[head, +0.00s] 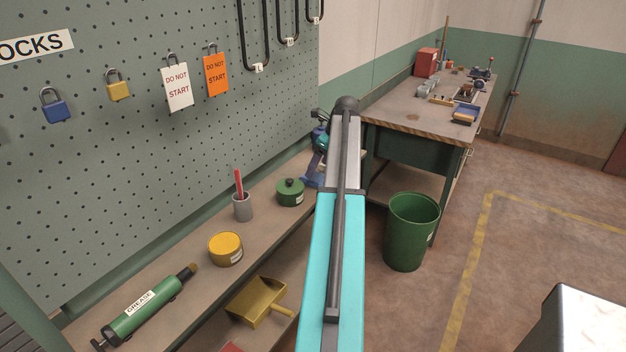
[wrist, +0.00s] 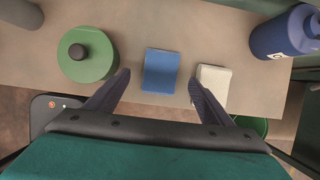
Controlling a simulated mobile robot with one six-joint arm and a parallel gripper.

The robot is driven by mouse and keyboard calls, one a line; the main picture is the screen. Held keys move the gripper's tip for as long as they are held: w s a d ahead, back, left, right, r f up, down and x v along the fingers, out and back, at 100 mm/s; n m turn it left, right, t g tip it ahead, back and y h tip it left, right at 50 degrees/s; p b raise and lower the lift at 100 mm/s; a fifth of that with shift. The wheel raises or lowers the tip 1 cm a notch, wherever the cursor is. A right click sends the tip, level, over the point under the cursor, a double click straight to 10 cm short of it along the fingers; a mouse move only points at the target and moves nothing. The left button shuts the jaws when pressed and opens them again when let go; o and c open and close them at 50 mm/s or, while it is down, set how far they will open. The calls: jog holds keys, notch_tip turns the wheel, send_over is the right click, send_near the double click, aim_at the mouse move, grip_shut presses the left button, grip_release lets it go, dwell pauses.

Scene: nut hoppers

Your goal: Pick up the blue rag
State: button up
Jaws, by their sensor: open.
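The blue rag (wrist: 160,71) lies folded flat on the shelf in the wrist view, near the front edge. My gripper (wrist: 159,78) is open above it, with one dark finger on each side of the rag and nothing between the fingers but the view of the rag. The height of the fingers over the rag is hard to tell. In the head view my arm hides much of that spot, and only a small blue patch shows beside it.
A green tin with a black knob (wrist: 87,54) stands left of the rag. A folded pale cloth (wrist: 212,78) lies close on its right, with a blue bottle (wrist: 285,32) farther right. A green bin (head: 405,240) stands on the floor. A yellow tin (head: 226,249) sits farther along the shelf.

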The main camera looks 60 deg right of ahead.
aim_at(314, 176)
jog(key=shift+f, duration=0.1)
jog(key=shift+p+x, duration=1.1)
jog(key=shift+x, duration=1.4)
jog(key=shift+s+d, duration=0.1)
jog(key=c, duration=1.1)
notch_tip(314, 176, up, 2)
jog(key=shift+b, duration=0.6)
jog(key=shift+s+d+r+b, duration=0.25)
jog(key=shift+s+r+b, duration=0.2)
jog(key=shift+s+r, duration=0.15)
jog(key=s+d+b, duration=0.1)
jog(key=s, duration=0.3)
jog(key=s+d+r+b, duration=0.1)
jog(key=s+d, duration=0.1)
jog(key=s, duration=0.3)
jog(key=s+d+b, duration=0.1)
jog(key=s+d, duration=0.1)
jog(key=s, duration=0.3)
jog(key=shift+r, duration=0.4)
